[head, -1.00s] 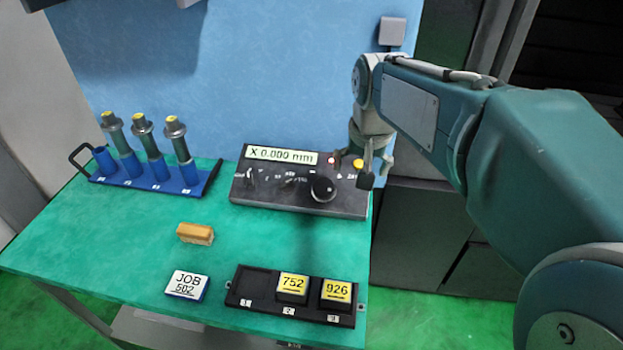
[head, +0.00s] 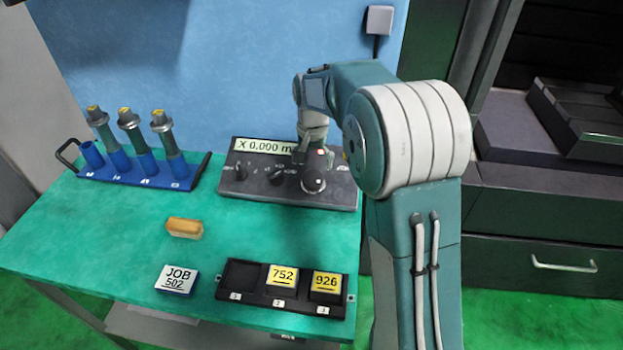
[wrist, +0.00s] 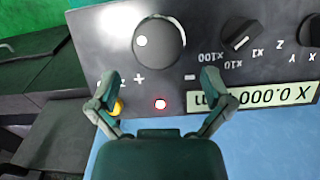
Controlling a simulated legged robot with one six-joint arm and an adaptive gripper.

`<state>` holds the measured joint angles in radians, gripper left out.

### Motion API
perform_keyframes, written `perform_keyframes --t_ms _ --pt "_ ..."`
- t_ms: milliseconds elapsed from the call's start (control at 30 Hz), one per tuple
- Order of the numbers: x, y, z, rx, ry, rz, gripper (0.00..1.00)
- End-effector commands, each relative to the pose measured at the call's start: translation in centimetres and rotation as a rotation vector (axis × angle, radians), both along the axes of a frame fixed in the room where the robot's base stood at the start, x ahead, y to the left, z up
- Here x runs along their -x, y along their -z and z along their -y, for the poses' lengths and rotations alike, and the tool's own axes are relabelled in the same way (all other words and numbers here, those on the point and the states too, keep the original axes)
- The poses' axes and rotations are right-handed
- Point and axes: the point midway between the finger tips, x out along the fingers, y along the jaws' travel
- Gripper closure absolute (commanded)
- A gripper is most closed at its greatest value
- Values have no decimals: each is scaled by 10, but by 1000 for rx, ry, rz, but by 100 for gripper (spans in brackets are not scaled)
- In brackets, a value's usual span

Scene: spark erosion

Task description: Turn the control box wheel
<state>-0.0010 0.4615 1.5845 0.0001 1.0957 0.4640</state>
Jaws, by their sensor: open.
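The control box (head: 270,187) is a dark panel at the back of the green table, with a display reading X 0.000 mm. Its wheel (head: 313,180) is a round black knob with a light spot, on the right part of the panel. In the wrist view the wheel (wrist: 159,44) is at the top middle, between plus and minus marks. My gripper (wrist: 158,82) is open and empty, with its fingertips apart just short of the wheel, towards the display side. In the head view my gripper (head: 311,156) is above the box, partly hiding the display.
A blue rack (head: 140,176) with several cylinders stands left. An orange block (head: 185,228), a JOB 502 block (head: 177,279) and a black tray (head: 240,293) lie in front.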

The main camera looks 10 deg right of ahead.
Motion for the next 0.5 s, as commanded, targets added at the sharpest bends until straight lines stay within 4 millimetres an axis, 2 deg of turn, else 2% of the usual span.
perform_keyframes --t_ms 33,200,333,500 --pt "1 11 0 0 0 -5 0" --pt "1 39 0 0 0 -4 0" --pt "1 52 0 0 0 -1 0" --pt "1 58 0 0 0 0 0"
